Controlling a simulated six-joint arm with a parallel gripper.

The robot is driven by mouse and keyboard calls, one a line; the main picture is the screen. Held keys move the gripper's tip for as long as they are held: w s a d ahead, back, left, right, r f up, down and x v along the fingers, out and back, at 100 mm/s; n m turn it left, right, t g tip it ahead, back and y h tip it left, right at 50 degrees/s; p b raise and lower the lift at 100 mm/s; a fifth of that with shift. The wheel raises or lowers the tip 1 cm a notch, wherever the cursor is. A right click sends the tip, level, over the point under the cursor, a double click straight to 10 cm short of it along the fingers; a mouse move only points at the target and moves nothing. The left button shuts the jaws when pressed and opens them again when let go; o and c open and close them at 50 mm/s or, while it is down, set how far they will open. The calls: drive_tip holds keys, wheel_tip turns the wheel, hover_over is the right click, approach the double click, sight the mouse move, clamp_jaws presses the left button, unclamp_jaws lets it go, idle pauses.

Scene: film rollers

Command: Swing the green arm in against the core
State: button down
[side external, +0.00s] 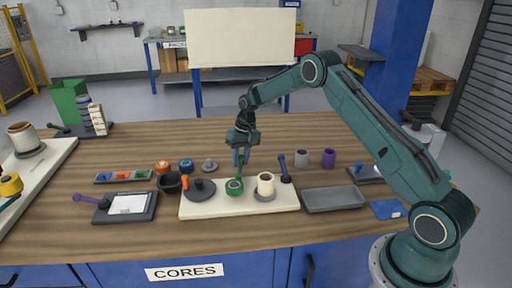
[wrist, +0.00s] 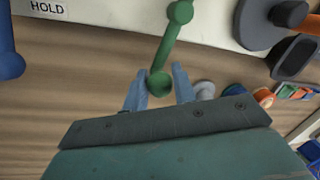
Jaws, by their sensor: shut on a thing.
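The green arm (side external: 239,170) stands on the cream plate (side external: 211,209), with its round green pivot (side external: 234,187) toward the front and its free end toward the back. The core, a cream cylinder (side external: 265,182), stands on a grey disc just right of the pivot. The arm's bar is apart from it. My gripper (side external: 240,159) is at the free end, shut on it. In the wrist view the green end knob (wrist: 160,83) sits between my two blue fingers (wrist: 158,90); the core is not in that view.
A blue lever (side external: 285,168) stands at the plate's right and a grey disc (side external: 202,190) with an orange handle at its left. A grey tray (side external: 334,199) lies right of the plate. Grey and purple cylinders (side external: 328,158) stand behind it. A black bowl (side external: 170,183) is at the left.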

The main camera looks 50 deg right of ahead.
drive_tip(key=shift+w+a+r+n+g, duration=0.15)
drive_tip(key=shift+w+a+n, duration=0.15)
drive_tip(key=shift+n, duration=0.35)
drive_tip(key=shift+w+a+f+n+g, duration=0.1)
drive_tip(key=shift+w+a+n, duration=0.2)
drive_tip(key=shift+n, duration=0.4)
drive_tip(key=shift+w+a+r+n+g, duration=0.1)
drive_tip(key=shift+w+a+n+g, duration=0.2)
drive_tip(key=shift+n, duration=0.35)
drive_tip(key=shift+w+a+n, duration=0.35)
drive_tip(key=shift+a+n, duration=0.15)
drive_tip(key=shift+n, duration=0.6)
drive_tip(key=shift+a, duration=0.1)
drive_tip(key=c, duration=1.2)
unclamp_jaws()
drive_tip(key=shift+o, duration=0.2)
wheel_tip(320, 180, up, 7)
drive_tip(key=d, duration=0.1)
drive_tip(key=shift+w+d+r, duration=0.15)
drive_tip(key=shift+w+d, duration=0.05)
